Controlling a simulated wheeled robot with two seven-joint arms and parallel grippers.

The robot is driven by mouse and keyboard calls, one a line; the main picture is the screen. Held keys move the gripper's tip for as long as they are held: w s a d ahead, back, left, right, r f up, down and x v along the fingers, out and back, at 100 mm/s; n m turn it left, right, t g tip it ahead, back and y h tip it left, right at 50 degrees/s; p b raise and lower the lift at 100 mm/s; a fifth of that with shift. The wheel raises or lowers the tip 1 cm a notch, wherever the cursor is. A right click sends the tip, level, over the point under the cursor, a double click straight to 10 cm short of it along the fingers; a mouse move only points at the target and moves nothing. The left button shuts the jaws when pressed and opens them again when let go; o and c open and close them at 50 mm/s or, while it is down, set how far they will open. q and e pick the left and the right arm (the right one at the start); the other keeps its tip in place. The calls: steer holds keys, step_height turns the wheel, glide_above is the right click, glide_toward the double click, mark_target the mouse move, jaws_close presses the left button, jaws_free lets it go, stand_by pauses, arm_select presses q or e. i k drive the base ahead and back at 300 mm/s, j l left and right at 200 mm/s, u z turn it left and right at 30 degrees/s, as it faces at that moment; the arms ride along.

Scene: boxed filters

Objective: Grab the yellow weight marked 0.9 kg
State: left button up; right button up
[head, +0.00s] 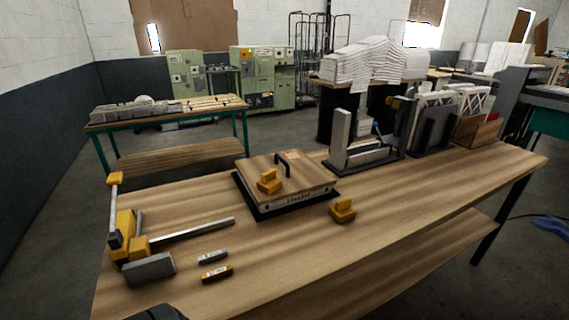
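One yellow weight (269,181) sits on top of a square wooden-topped box (300,178) with a dark handle, in the middle of the table. A second yellow weight (343,210) stands on the bare tabletop just right of the box's front corner. Both look alike, with a block-like base and a raised knob. Any mass marking on either is too small to read. A dark rounded shape shows at the bottom edge, left of centre; I cannot tell what part it is. No gripper fingers are in view.
A yellow and grey clamp-like tool (126,236) with a long bar lies at the left of the wooden table (420,215). Two small markers (216,273) lie near it. Grey upright holders (365,150) stand at the back right. The right front tabletop is clear.

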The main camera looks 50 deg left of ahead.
mark_target(269, 183)
steer(key=u, duration=1.6)
